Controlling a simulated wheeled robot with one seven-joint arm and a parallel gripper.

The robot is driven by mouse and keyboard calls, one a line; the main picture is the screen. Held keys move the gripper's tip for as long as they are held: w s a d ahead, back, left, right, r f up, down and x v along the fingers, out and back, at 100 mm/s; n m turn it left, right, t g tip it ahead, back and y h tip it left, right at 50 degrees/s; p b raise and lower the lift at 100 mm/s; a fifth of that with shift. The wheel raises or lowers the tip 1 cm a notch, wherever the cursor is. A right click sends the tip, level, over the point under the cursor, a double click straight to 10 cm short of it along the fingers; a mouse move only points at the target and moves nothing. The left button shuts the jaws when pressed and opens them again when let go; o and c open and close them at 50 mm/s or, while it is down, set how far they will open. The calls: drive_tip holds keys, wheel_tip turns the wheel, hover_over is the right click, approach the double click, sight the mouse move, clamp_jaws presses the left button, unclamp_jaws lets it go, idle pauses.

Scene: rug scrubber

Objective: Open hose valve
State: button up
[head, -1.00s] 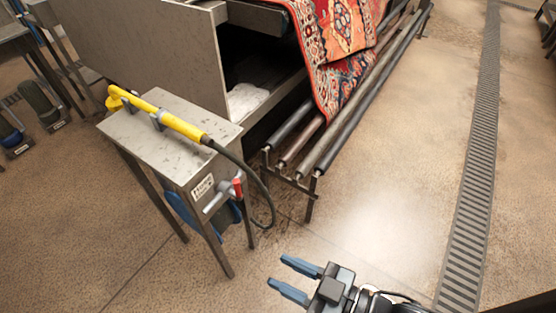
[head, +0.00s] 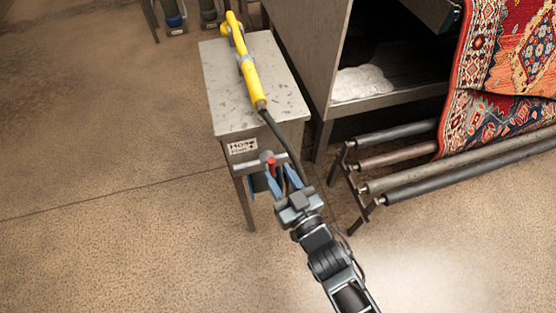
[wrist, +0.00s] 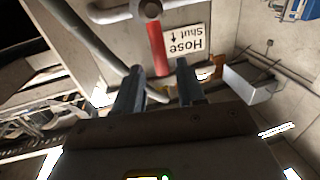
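The hose valve has a red lever (head: 271,164) on a grey pipe at the front of a small metal stand (head: 277,70). In the wrist view the red lever (wrist: 157,48) hangs from the round valve hub (wrist: 150,8). A label reading "Hose Shut" with an arrow (wrist: 186,40) is beside it, upside down. My gripper (head: 274,174) is at the stand's front with its blue fingers apart. In the wrist view my gripper (wrist: 160,68) is open, and the lever's free end shows between the fingertips. I cannot tell whether they touch it.
A yellow spray wand (head: 246,66) lies on the stand; its black hose (head: 283,139) curves down close to my gripper's right side. Metal rollers (head: 440,165) and a patterned rug (head: 500,85) are at the right. The floor at the left is open.

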sight(273, 166)
drive_tip(key=shift+x, duration=2.3)
drive_tip(key=shift+s, duration=0.1)
clamp_jaws()
